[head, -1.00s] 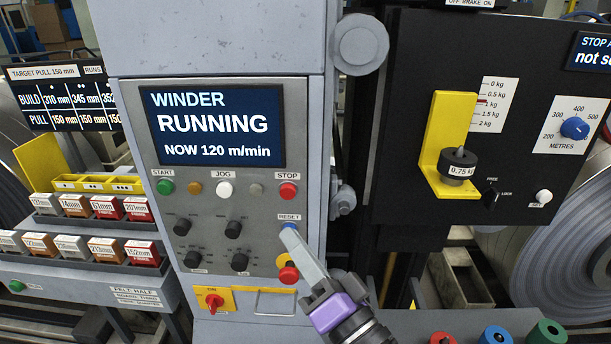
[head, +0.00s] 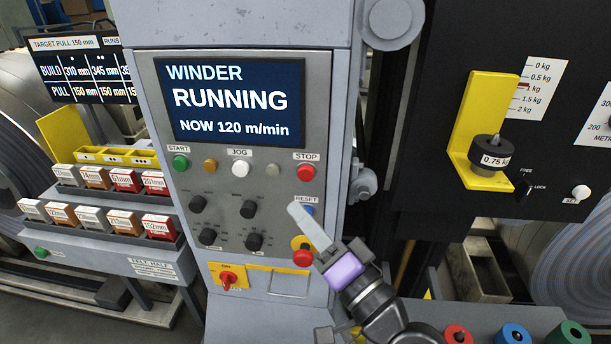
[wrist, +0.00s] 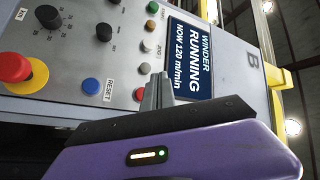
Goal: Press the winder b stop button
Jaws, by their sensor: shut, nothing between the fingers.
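The winder panel (head: 225,292) carries a screen (head: 228,101) reading WINDER RUNNING, NOW 120 m/min. The red STOP button (head: 306,173) sits below the screen's right end, under its STOP label. In the wrist view the red button (wrist: 139,94) shows just beside my fingers, partly hidden, and a letter B (wrist: 252,60) marks the panel. My gripper (head: 298,212) is shut and empty. I see no contact with the STOP button.
A red mushroom button on yellow (head: 302,256) sits just below my fingers. START (head: 180,162), JOG (head: 240,169) and several black knobs fill the panel's left. A yellow bracket with a weight (head: 490,160) stands to the right.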

